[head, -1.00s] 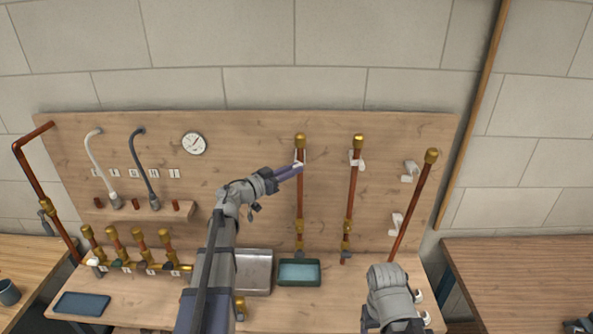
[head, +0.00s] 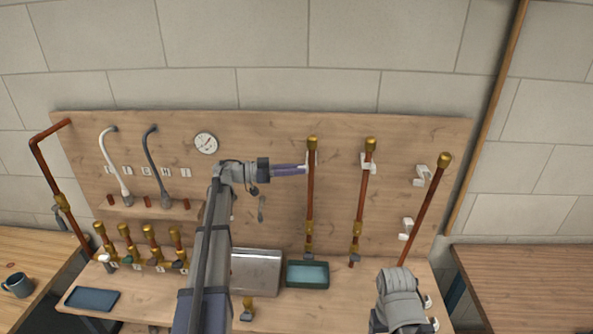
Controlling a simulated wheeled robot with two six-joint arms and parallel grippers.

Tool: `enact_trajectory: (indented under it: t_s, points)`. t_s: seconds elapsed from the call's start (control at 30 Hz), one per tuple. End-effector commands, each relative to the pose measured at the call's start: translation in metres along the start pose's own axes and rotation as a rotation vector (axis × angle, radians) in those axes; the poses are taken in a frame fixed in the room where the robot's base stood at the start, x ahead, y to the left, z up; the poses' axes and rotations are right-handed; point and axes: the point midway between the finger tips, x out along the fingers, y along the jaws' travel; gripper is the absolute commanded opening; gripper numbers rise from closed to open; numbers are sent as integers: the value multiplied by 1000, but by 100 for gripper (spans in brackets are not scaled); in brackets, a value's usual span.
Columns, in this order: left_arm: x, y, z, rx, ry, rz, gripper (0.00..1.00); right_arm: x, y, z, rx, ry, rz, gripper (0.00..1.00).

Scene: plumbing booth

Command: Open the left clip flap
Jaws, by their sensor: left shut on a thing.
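The left clip is a small white piece (head: 313,159) on the upper part of the left of three upright copper pipes (head: 310,197). My left gripper (head: 305,169) comes in from the left, its purple fingers nearly level. They are shut on the clip's flap at the left side of that pipe. The flap itself is mostly hidden by the fingertips, so its exact angle cannot be told. Of my right arm only a grey link shows at the bottom right; its gripper is out of the picture.
The middle copper pipe (head: 360,198) has a white clip (head: 367,162). The right pipe (head: 425,208) leans beside two open-looking white clips (head: 422,175). A metal tray (head: 256,272) and a teal tray (head: 307,275) lie on the bench below. A gauge (head: 206,143) hangs on the board.

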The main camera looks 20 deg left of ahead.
Motion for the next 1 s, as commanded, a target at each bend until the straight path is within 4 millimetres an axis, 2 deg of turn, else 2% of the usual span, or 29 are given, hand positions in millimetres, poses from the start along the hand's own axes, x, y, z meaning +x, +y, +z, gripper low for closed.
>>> enact_trajectory:
  t_s: [0.4, 0.43, 0.7, 1.0]
  points:
    - [0, -1, 0, 0, 2, 5, 0, 0, 0, 0, 0, 0, 0, 72]
    - [0, 0, 0, 0, 2, 5, 21, 0, 0, 0, 0, 0, 0, 72]
    - [0, 0, 0, 0, 1, 5, 50, 0, 0, 0, 0, 0, 0, 72]
    - [-4, -1, 0, 0, 1, 4, 50, 0, 0, 0, 0, 0, 0, 72]
